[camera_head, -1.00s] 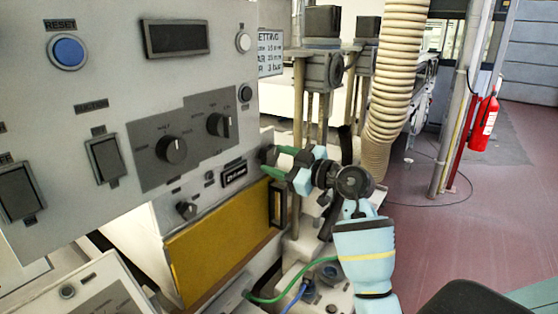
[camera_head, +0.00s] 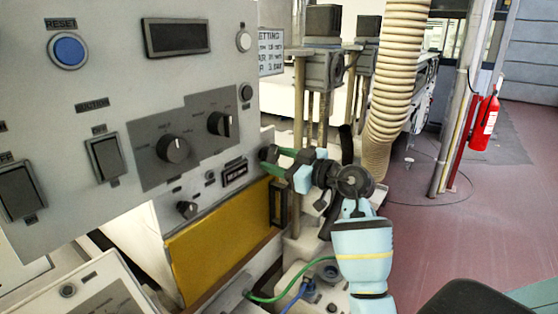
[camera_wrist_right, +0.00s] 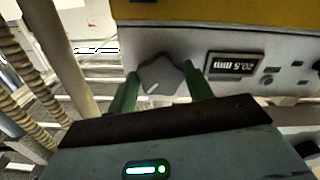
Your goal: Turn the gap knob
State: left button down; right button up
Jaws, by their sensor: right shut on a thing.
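The gap knob (camera_wrist_right: 160,75) is a dark grey lobed knob with a pale pointer line, on the light panel in the right wrist view. My right gripper (camera_wrist_right: 160,88) has its two green fingers shut on the knob's sides. In the head view the right gripper (camera_head: 269,160) reaches the panel's right end from the right, and its fingers hide most of the knob. A small display (camera_wrist_right: 234,65) beside the knob appears upside down in the wrist view and seems to read 20.5 mm. The display also shows in the head view (camera_head: 234,173). My left gripper is not in view.
A grey control panel (camera_head: 75,95) with several switches and knobs stands above and left of the right gripper. A yellow plate (camera_head: 220,240) lies below. A ribbed hose (camera_head: 392,90) and metal posts stand behind the arm. Open floor (camera_head: 450,240) lies to the right.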

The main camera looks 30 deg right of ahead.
jog(key=o, duration=1)
jog(key=shift+v, duration=3.9)
jog(key=s+a+f+n+t+y, duration=0.2)
jog(key=s+a+f+n+y, duration=0.15)
jog(key=a+f, duration=0.55)
jog(key=s+a+f+m+g+h, duration=0.1)
jog(key=s+f+m+h, duration=0.4)
jog(key=f, duration=0.7)
jog(key=s+a+f+m+g+h, duration=0.1)
jog(key=s+f+m+h, duration=0.35)
jog(key=f, duration=0.75)
jog(key=s+a+f+g, duration=0.2)
jog(key=s+f, duration=0.2)
jog(key=s, duration=0.1)
jog(key=s+a+f+g, duration=0.2)
jog(key=s+f, duration=0.3)
jog(key=s+a+f+n+g+y, duration=0.1)
jog(key=s+a+f+g, duration=0.2)
jog(key=s+f, duration=0.1)
jog(key=shift+s+f, duration=0.4)
jog(key=shift+f, duration=0.1)
